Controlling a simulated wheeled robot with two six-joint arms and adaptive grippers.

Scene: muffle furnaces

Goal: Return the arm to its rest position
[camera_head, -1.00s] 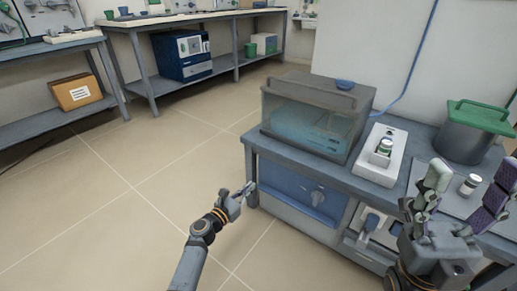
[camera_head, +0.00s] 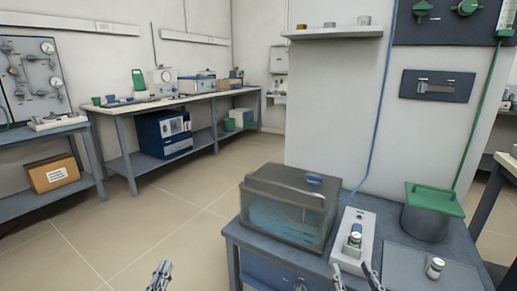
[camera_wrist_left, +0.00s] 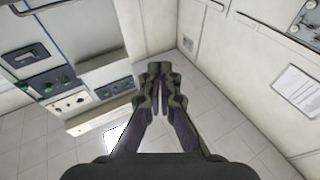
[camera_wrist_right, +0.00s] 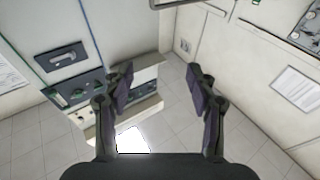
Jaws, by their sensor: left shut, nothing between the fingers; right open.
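My left gripper (camera_head: 160,276) shows only its fingertips at the bottom edge of the head view, over the floor left of the bench. In the left wrist view its fingers (camera_wrist_left: 160,75) are together with nothing between them. My right gripper (camera_head: 356,274) shows its fingertips at the bottom edge, in front of the white holder (camera_head: 342,248) on the bench. In the right wrist view its fingers (camera_wrist_right: 158,85) are spread wide and empty. The rest of both arms is out of the head view.
Shelved tables stand behind.

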